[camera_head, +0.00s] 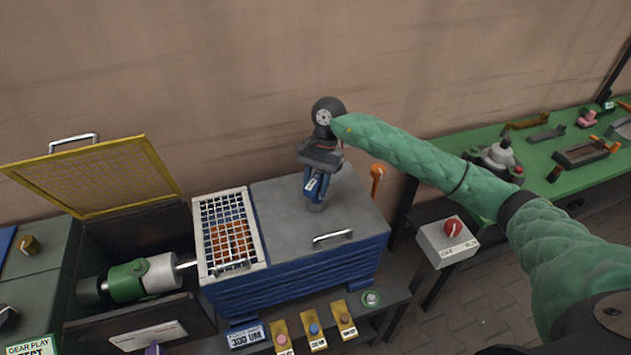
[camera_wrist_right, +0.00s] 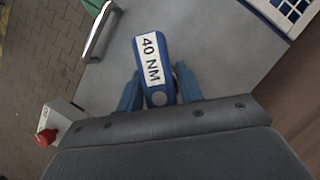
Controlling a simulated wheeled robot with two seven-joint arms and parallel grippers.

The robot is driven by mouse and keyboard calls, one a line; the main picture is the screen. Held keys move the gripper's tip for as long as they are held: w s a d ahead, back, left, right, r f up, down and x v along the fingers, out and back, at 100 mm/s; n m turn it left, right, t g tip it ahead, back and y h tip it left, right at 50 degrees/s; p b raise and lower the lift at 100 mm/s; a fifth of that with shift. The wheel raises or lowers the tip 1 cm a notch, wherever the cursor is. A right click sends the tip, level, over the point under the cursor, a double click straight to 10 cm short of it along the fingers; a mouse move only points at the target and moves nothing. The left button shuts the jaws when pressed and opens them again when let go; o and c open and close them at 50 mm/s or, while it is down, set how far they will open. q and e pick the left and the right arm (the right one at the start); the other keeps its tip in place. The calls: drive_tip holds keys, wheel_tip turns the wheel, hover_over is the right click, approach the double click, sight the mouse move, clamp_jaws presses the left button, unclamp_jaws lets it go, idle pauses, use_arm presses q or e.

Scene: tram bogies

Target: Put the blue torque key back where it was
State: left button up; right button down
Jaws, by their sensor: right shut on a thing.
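The blue torque key (camera_head: 313,187) is upright over the grey top of the blue cabinet. In the right wrist view the key (camera_wrist_right: 151,65) shows a white label reading 40 NM. My right gripper (camera_head: 318,172) is shut on it, with a blue finger on each side of the key. The key's lower end is close to the grey top (camera_head: 268,202); I cannot tell whether it touches. My left gripper is not in view.
An orange-handled tool (camera_head: 377,172) stands at the cabinet's right edge. A metal handle (camera_head: 333,237) lies near its front. A white grid (camera_head: 228,275) covers the left part. A grey box with a red knob (camera_head: 452,227) stands right. Yellow plates (camera_head: 314,333) lie in front.

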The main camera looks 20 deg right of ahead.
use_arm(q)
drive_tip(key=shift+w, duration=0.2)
use_arm(e)
drive_tip(key=shift+f, duration=0.1)
drive_tip(key=c, duration=1)
unclamp_jaws()
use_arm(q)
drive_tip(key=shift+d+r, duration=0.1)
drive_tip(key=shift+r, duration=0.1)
use_arm(e)
drive_tip(key=shift+o, duration=0.4)
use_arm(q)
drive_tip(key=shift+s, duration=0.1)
